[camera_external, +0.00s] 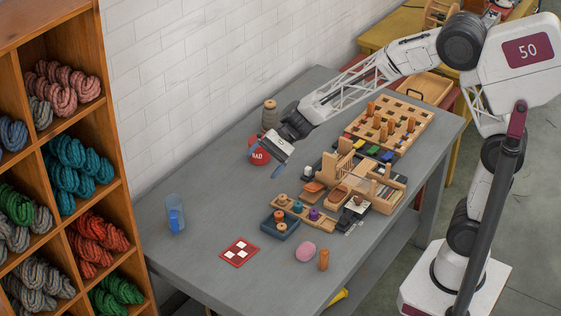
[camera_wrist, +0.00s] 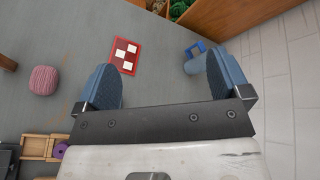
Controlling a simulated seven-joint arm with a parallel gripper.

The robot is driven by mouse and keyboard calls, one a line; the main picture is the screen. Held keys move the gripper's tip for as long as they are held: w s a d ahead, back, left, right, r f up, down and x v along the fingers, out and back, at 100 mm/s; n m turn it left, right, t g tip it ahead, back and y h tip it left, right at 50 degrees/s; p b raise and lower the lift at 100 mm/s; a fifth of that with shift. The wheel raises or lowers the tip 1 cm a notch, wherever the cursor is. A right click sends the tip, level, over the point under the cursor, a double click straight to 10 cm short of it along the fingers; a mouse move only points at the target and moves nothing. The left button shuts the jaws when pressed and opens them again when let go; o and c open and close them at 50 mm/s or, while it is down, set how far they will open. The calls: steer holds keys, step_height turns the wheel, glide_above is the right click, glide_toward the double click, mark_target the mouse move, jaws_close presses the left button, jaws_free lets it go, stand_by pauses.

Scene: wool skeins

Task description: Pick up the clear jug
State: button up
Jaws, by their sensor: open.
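The clear jug (camera_external: 175,213) stands upright near the left end of the grey table, see-through with a blue part low on it. In the wrist view, a blue piece that looks like part of the jug (camera_wrist: 195,49) shows at the upper right, partly hidden by the right finger. My gripper (camera_external: 264,151) hangs above the table near the wall, to the right of the jug and clear of it. Its two blue fingers are wide apart in the wrist view (camera_wrist: 162,82), with nothing between them.
A red-and-white card (camera_external: 239,252) lies in front of the jug. A red round object (camera_external: 259,157) sits beside my gripper in the picture. Wooden trays and blocks (camera_external: 340,180) crowd the table's right half. A wool shelf (camera_external: 112,120) stands left. The table around the jug is clear.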

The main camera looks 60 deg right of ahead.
steer(key=w+a+f+m+t+y, duration=0.35)
steer(key=w+a+f+m, duration=0.35)
steer(key=w+f, duration=0.45)
steer(key=m+t+h, duration=0.2)
steer(key=m+t, duration=0.4)
steer(key=m, duration=0.1)
glide_toward(176, 212)
steer(key=w+f, duration=0.2)
steer(key=w+d+f, duration=0.1)
steer(key=w+f, duration=0.1)
steer(key=w, duration=0.1)
steer(key=shift+d, duration=0.15)
steer(key=shift+r, duration=0.1)
steer(key=shift+x, duration=1.3)
steer(key=shift+x, duration=2.6)
steer(key=shift+s, duration=0.1)
steer(key=shift+c, duration=0.3)
